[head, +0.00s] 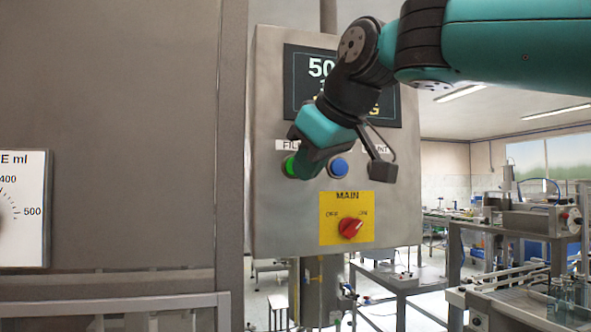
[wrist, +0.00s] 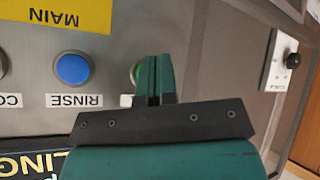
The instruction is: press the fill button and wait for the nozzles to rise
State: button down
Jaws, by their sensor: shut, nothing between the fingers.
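The green fill button (head: 290,167) sits at the lower left of the grey control panel (head: 275,220), under a partly covered label starting "FIL". My gripper (head: 304,172) is shut and empty, its fingertips at the right side of this button. In the wrist view the shut fingers (wrist: 155,62) cover most of the green button (wrist: 134,72); only a green edge shows. I cannot tell whether the fingertips touch or press it. The screen (head: 300,65) is half hidden by my arm; in the wrist view yellow letters "LING" show on it. No nozzles are in view.
A blue rinse button (head: 339,168) sits just right of the green one. A red main switch (head: 350,229) on a yellow plate is below, turned toward the right. A dial plate (head: 22,210) is at far left. Lab benches stand behind at right.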

jog(key=shift+s+d+b, duration=0.2)
jog(key=shift+s+b, duration=0.05)
jog(key=shift+s, duration=0.45)
jog(key=shift+s+d+b, duration=0.25)
jog(key=shift+s+b, duration=0.05)
jog(key=shift+s, duration=0.4)
jog(key=shift+s+d+b, duration=0.2)
jog(key=shift+s+b, duration=0.05)
jog(key=shift+s, duration=0.45)
jog(key=s+d+f+m+g+h+b, duration=0.1)
jog(key=s+d+f+g+b, duration=0.15)
jog(key=f, duration=0.75)
jog(key=s+d+f+g+b, duration=0.15)
jog(key=d+f, duration=0.25)
jog(key=f, duration=0.6)
jog(key=s+d+f+m+g+b, duration=0.1)
jog(key=s+d+f+g, duration=0.1)
jog(key=s+f, duration=0.6)
jog(key=s+d+f+m+g+b, duration=0.1)
jog(key=s+d+f, duration=0.2)
jog(key=s+f, duration=0.5)
notch_tip(320, 180, down, 4)
jog(key=shift+s+d+r+m+g+b, duration=0.1)
jog(key=shift+s+d+m+g+b, duration=0.05)
jog(key=shift+d+m+g+b, duration=0.2)
